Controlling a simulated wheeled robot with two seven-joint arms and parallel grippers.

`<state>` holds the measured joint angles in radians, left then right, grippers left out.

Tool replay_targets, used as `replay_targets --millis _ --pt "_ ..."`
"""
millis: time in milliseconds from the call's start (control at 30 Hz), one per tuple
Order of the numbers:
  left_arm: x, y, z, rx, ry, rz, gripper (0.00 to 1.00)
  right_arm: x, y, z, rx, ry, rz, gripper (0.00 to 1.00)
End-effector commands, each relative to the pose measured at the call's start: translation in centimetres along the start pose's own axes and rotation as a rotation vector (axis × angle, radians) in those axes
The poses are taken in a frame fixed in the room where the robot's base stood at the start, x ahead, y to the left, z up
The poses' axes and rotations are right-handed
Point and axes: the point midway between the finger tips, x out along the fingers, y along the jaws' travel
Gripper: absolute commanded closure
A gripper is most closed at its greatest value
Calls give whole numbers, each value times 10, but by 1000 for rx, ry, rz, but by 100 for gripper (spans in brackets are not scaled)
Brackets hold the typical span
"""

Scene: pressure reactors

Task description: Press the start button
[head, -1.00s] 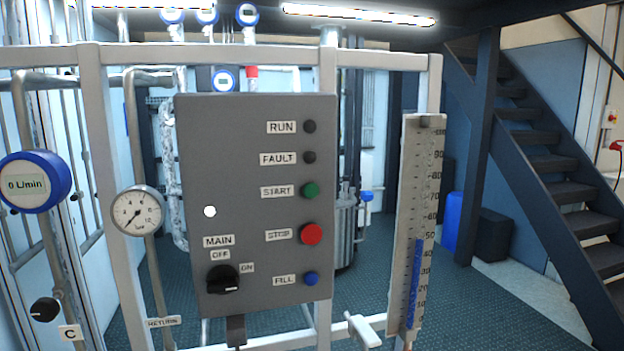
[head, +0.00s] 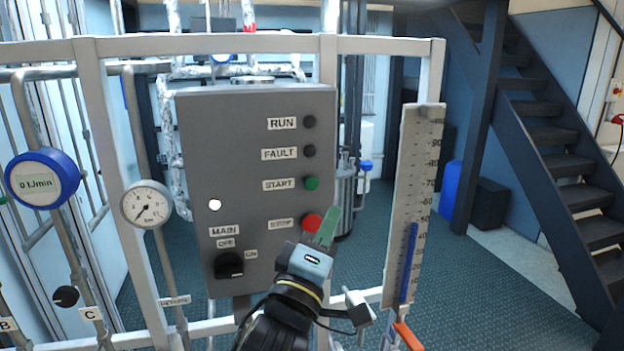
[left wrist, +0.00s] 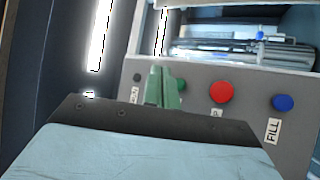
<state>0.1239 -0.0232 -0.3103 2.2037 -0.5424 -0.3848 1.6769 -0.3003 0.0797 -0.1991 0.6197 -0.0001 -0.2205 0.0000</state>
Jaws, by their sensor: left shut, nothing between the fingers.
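The green START button (head: 311,183) sits on the right side of the grey control panel (head: 225,130), beside its label. My left gripper (head: 331,214) is shut and empty, with green fingers pointing up. In the head view it is below and right of the START button, overlapping the edge of the red STOP button (head: 312,223). In the left wrist view the fingers (left wrist: 162,84) appear just left of the green button (left wrist: 181,86), partly overlapping it. Whether they touch it cannot be told. My right gripper is not in view.
The red STOP button (left wrist: 221,92) and blue FILL button (left wrist: 283,102) are nearby; my arm hides FILL in the head view. The RUN (head: 309,121) and FAULT (head: 309,151) lamps are dark. A MAIN switch (head: 229,265), gauge (head: 147,204) and level scale (head: 413,200) flank the area.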

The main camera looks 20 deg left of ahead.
Motion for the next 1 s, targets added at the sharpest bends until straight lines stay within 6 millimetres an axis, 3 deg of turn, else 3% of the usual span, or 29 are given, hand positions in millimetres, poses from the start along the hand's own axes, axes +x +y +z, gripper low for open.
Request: replay_targets --millis 100,533,1000 --pt "0 8 -3 -12 7 14 100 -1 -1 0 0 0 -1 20" --pt "5 3 -6 -10 5 13 100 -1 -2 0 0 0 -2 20" --pt "48 -28 -37 -9 7 11 100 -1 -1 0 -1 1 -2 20"
